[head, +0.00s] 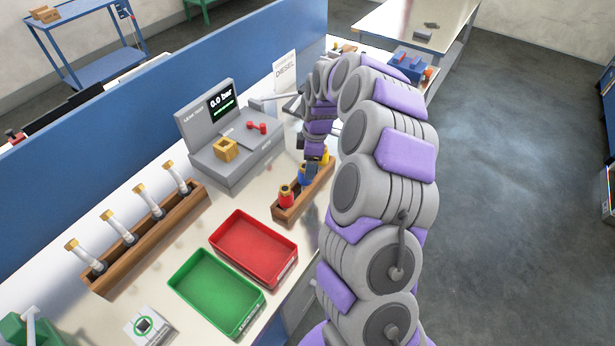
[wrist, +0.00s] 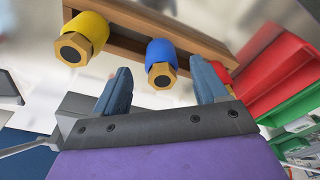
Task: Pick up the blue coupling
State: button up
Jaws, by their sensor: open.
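The blue coupling (wrist: 161,60) has a blue sleeve and a brass hex end with a dark bore. It sits in a wooden rack (wrist: 190,30) between a yellow coupling (wrist: 82,40) and a red coupling. My gripper (wrist: 162,84) is open in the wrist view, with one finger to each side of the blue coupling in the picture; I cannot tell how deep they reach around it. In the head view the blue coupling (head: 305,176) shows only partly under my gripper (head: 311,162), which hides much of it.
The red coupling (head: 287,196) stands close by in the same rack. A red tray (head: 290,265) and a green tray (head: 255,303) lie in front. A grey test unit (head: 205,150) stands behind left. A rack of upright nozzles (head: 110,283) is at the left.

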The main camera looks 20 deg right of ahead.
aim_at(303, 173)
jog(key=shift+a+f, duration=0.2)
jog(key=shift+a, duration=0.05)
jog(key=f, duration=0.1)
jog(key=a+f+b, duration=0.1)
jog(key=f, duration=0.2)
jog(key=shift+w+a+f, duration=0.1)
jog(key=shift+w+a, duration=0.2)
jog(key=shift+a, duration=0.05)
jog(key=shift+d+f+b, duration=0.1)
jog(key=shift+f+b, duration=0.15)
jog(key=shift+b, duration=0.05)
jog(key=shift+d, duration=0.5)
jog(key=shift+c, duration=0.5)
jog(key=shift+a+r, duration=0.1)
jog(key=shift+a, duration=0.4)
jog(key=c, duration=0.8)
jog(key=shift+d, duration=0.35)
grip_shut()
